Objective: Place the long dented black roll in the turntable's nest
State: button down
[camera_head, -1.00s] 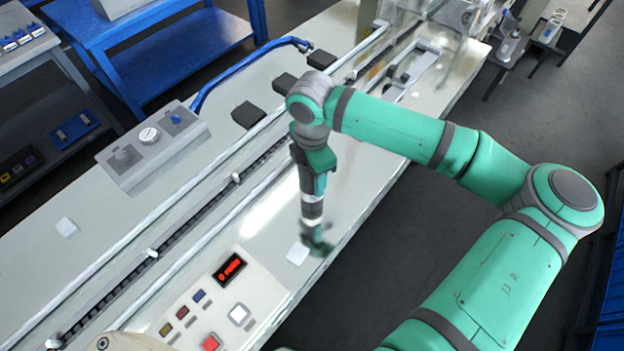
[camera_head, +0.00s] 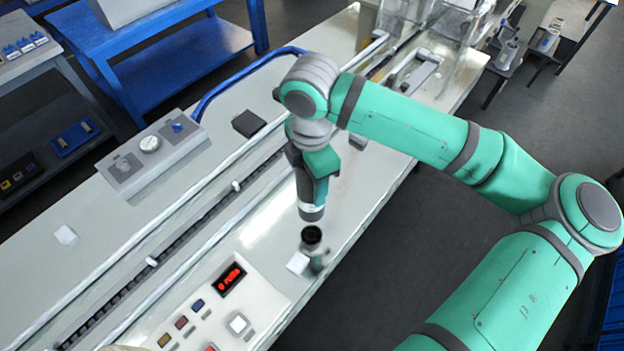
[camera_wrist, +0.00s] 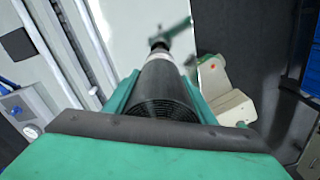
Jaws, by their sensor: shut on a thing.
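My gripper (camera_head: 313,180) points down over the near edge of the machine bed, shut on a long black roll (camera_wrist: 160,88). The roll hangs about upright and has a pale band (camera_head: 311,212) near its lower end. In the wrist view its near end is a ribbed black face between the green fingers. Just below it in the head view is a small green fixture with a dark round cup (camera_head: 312,235), which I take for the turntable's nest; its green arm (camera_wrist: 183,28) also shows in the wrist view. A small gap shows between roll and cup. I cannot make out the dent.
A control panel with a red display (camera_head: 231,278) lies to the left of the fixture, with a white square (camera_head: 298,263) between them. A long rail track (camera_head: 190,228) runs along the bed. A grey box with knobs (camera_head: 152,155) and a black block (camera_head: 249,123) stand beyond it.

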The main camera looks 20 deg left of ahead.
jog(key=s+d+r, duration=0.3)
jog(key=s+r, duration=0.2)
jog(key=s, duration=0.4)
jog(key=shift+s, duration=0.25)
jog(key=shift+a, duration=0.2)
